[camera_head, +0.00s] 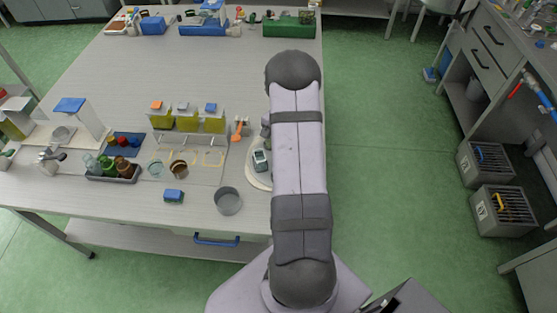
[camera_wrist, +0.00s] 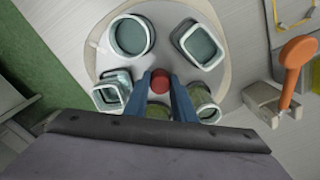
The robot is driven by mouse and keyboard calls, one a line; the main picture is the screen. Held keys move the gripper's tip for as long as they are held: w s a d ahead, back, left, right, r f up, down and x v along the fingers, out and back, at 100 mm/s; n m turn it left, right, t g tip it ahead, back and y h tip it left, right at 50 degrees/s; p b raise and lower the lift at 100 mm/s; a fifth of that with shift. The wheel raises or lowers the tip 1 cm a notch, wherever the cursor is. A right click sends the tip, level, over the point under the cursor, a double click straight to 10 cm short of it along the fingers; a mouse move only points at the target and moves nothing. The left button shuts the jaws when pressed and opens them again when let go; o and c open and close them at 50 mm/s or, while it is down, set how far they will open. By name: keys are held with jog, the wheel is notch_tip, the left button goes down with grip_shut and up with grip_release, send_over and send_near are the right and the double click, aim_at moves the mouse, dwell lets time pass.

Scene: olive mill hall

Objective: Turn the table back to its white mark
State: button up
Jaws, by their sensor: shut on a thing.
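The turntable is a pale round disc (camera_wrist: 165,42) with a beige rim, filling the middle of the wrist view. It carries several jars with pale rims, among them a round jar (camera_wrist: 132,36) at its upper left and a squarish jar (camera_wrist: 198,45) at its upper right. A red knob (camera_wrist: 160,84) rises near its middle. The blue fingers of my gripper (camera_wrist: 161,78) are shut on this knob. In the head view my arm covers most of the turntable (camera_head: 256,180); only its left edge shows.
The table's right edge is close by, with green floor beyond.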

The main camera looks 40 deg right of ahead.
jog(key=o, duration=0.7)
jog(key=shift+r, duration=0.1)
notch_tip(320, 180, up, 8)
jog(key=p, duration=0.6)
